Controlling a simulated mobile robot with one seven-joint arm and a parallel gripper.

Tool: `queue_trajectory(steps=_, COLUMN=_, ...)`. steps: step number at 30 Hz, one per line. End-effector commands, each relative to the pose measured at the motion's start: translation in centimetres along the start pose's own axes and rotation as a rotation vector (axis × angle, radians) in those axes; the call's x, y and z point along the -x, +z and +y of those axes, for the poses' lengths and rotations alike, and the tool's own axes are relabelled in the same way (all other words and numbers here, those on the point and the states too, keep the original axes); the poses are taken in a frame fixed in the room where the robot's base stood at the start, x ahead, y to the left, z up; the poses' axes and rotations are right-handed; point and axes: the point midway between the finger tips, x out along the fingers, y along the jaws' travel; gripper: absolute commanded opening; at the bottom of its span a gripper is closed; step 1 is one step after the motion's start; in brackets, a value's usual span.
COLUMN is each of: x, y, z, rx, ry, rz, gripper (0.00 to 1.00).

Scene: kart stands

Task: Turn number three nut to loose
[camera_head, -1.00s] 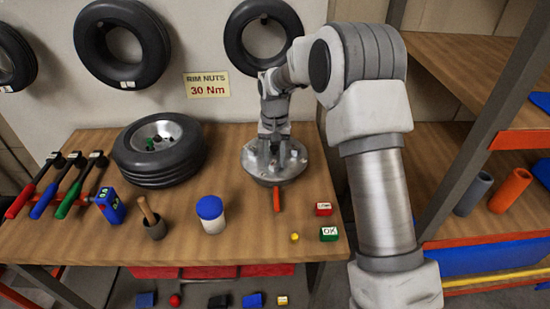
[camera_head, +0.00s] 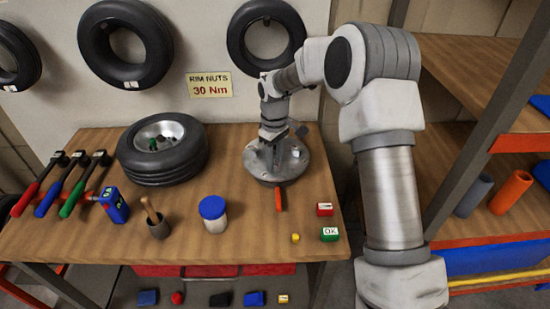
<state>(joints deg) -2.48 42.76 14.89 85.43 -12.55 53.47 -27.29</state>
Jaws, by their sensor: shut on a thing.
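The round grey metal plate (camera_head: 289,176) with small nuts around its top lies on the bench. A red-orange handle (camera_head: 279,199) sticks out from its front. My gripper (camera_head: 273,155) points down over the plate, with its fingers low at its top, left of the middle. The gripper is shut on what appears to be a nut, but the fingers hide it. I cannot read any nut's number. A pale nut (camera_head: 295,153) shows to the right of the fingers.
A tyre on a rim (camera_head: 165,173) lies to the left on the bench. A blue-lidded jar (camera_head: 213,214), a mortar-like cup (camera_head: 158,229), a red box (camera_head: 324,209) and a green OK box (camera_head: 329,234) stand nearer the front. Shelving (camera_head: 505,70) stands right of my arm.

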Motion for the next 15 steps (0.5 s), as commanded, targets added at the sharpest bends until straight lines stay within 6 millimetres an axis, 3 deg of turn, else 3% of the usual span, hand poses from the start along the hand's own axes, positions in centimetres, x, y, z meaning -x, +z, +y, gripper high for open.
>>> queue_trajectory(steps=15, x=0.27, y=-0.02, z=-0.21, rx=0.478, ry=0.002, rz=0.004, gripper=0.00)
